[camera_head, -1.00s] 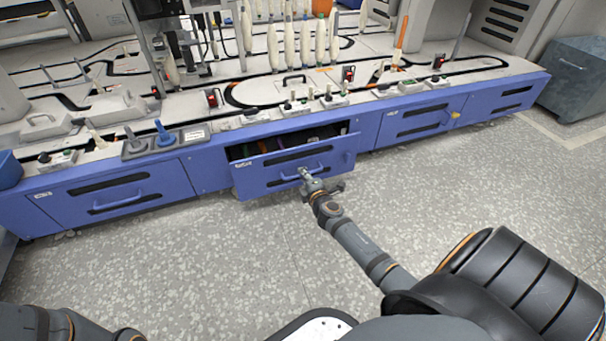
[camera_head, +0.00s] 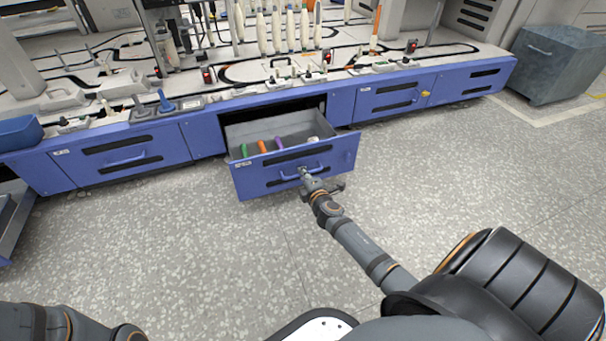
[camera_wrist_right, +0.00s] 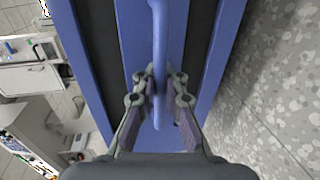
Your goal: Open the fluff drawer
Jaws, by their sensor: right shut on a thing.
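The fluff drawer (camera_head: 262,184) in the middle of the blue base stands pulled well out, and its grey inside shows. Green, orange and purple bobbins and a whitish item lie in it near the front. My right gripper (camera_head: 304,172) is at the drawer front, shut on the blue bar handle (camera_head: 318,168). In the right wrist view the handle (camera_wrist_right: 160,50) runs between the fingers of the gripper (camera_wrist_right: 160,88). My left gripper is out of view; only part of my left arm shows at the bottom left.
Shut blue drawers stand on the left (camera_head: 135,158) and right (camera_head: 392,97) of the open one. A grey bin (camera_head: 555,65) stands at the far right. The speckled floor (camera_head: 180,250) in front is clear. White bobbins (camera_head: 290,30) stand on the machine top.

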